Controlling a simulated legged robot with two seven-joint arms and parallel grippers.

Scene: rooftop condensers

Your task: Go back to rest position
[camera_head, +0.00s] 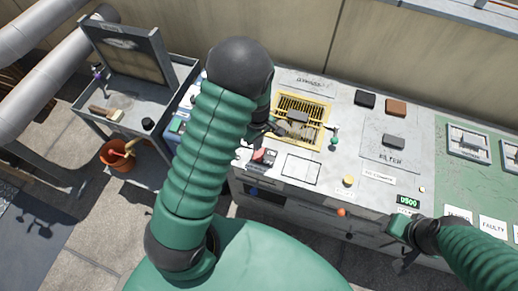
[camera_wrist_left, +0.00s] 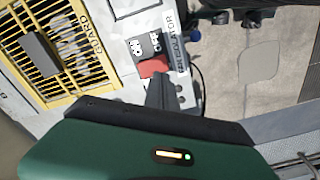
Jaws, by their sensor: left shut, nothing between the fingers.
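My left arm fills the middle of the head view, bent at a dark elbow. My left gripper (camera_head: 276,129) is partly hidden behind the arm and hangs over the bench near the yellow guard grille (camera_head: 322,143). In the left wrist view the left gripper (camera_wrist_left: 160,92) is shut and empty, its dark fingers close to a red and black switch (camera_wrist_left: 153,68). My right gripper (camera_head: 407,258) is at the bench's front edge at lower right; its fingers are too small to read.
A grey bench (camera_head: 300,196) spans the middle, with a black block (camera_head: 365,100) and a brown block (camera_head: 396,107) at the back. A green panel (camera_head: 455,178) lies at right. A cart (camera_head: 78,104) and orange bucket (camera_head: 117,163) stand at left. A wall closes the back.

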